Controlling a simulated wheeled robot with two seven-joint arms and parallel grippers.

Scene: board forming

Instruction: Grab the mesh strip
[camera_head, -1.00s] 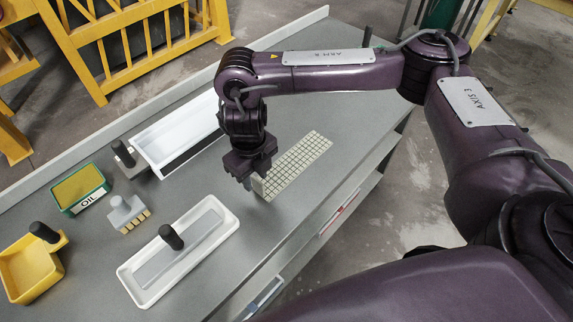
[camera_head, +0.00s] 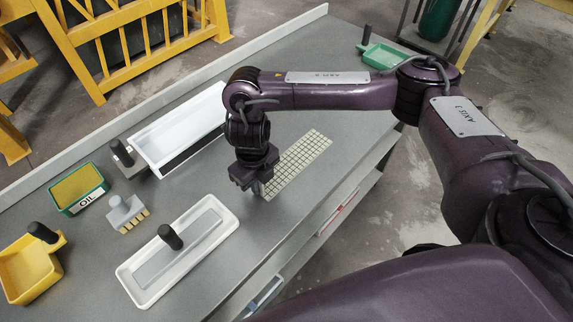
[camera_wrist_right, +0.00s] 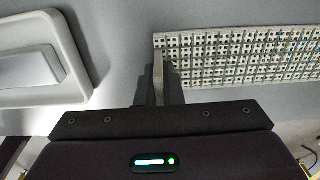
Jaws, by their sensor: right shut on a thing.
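The mesh strip (camera_head: 300,161) is a long, pale grid that lies along the right part of the grey table, near its front edge. In the right wrist view the strip (camera_wrist_right: 245,56) runs from the middle to the right edge. My right gripper (camera_head: 259,187) is low at the strip's left end and shut on it. In the right wrist view its fingers (camera_wrist_right: 158,78) are at that end; the gripped edge is partly hidden. My left gripper is not in view.
A white tray with a black-handled float (camera_head: 170,237) lies left of my gripper, and a long white trough (camera_head: 185,130) lies behind it. A brush (camera_head: 126,212), a green oil box (camera_head: 79,188), a yellow scoop (camera_head: 30,272) and a green scoop (camera_head: 385,57) are also on the table.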

